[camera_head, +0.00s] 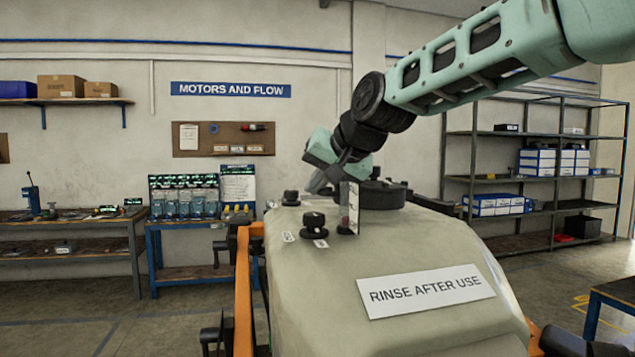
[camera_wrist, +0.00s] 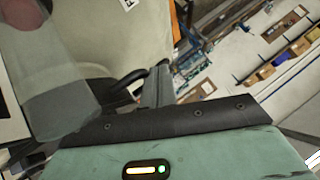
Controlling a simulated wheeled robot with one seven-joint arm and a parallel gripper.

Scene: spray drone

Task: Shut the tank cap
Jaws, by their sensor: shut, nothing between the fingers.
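The spray tank (camera_head: 400,260) is a big pale grey-green body in the head view. A round black cap (camera_head: 382,194) sits on its top; I cannot tell whether it is fully closed. A thin upright plate (camera_head: 354,207) with a reddish spot stands just left of the cap. In the wrist view, a clear slab (camera_wrist: 45,62) with a reddish round part fills the upper left, near my gripper (camera_wrist: 155,88).
Black knobs (camera_head: 313,222) stand on the tank's top left, near my gripper. An orange frame (camera_head: 244,285) runs along the tank's left side. A workbench (camera_head: 75,224) and a shelf rack (camera_head: 535,176) stand farther back. Open floor lies left of the tank.

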